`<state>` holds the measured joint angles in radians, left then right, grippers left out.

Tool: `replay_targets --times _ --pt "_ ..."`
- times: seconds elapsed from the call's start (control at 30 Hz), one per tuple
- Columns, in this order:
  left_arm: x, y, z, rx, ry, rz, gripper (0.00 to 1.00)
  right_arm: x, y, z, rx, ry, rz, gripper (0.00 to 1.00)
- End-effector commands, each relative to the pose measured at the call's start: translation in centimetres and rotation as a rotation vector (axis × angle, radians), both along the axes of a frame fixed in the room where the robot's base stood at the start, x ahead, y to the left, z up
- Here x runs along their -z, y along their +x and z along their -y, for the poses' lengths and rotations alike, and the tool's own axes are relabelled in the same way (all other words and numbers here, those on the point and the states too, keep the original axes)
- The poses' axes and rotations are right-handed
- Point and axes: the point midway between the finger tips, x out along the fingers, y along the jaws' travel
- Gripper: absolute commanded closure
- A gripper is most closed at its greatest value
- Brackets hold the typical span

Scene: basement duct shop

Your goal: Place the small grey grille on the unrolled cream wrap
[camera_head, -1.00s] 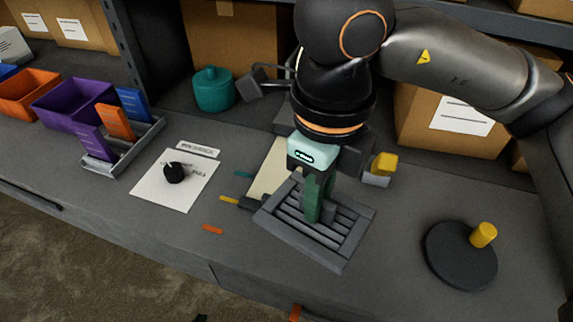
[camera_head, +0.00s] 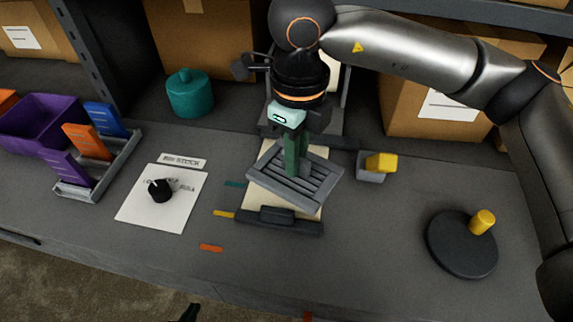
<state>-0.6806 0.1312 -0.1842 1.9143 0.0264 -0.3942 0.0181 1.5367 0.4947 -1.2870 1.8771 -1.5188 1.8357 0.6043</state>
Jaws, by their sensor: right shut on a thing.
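The small grey slatted grille (camera_head: 316,181) is held by my right gripper (camera_head: 294,170), whose green fingers are shut on it from above. The grille is over the unrolled cream wrap (camera_head: 258,198), hiding its middle, and is turned at an angle to it. Strips of cream show along the grille's near side. I cannot tell whether the grille touches the wrap.
A dark bar (camera_head: 278,224) lies across the wrap's near end. A white sheet with a black knob (camera_head: 140,205) lies left.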

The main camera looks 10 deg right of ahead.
Motion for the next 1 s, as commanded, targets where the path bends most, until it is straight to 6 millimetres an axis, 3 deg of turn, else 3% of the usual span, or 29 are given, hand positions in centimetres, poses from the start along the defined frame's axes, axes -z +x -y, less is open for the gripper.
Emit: replay_targets --times 0.2,0.53,0.73,1.0 --pt "-0.7 0.0 0.0 0.0 0.0 0.0 1.0 3.7 3.0 -0.3 0.001 0.001 -0.004 1.0" --pt "-1.1 0.0 0.0 0.0 0.0 0.0 1.0 5.9 4.8 -0.5 0.0 -0.001 -0.002 1.0" --pt "-2.1 0.0 0.0 0.001 0.001 0.0 1.0 8.6 4.7 -0.5 -0.001 -0.001 -0.002 1.0" --pt "-1.8 0.0 0.0 0.001 0.001 0.001 1.0 9.0 4.7 -0.5 -0.001 0.001 0.0 1.0"
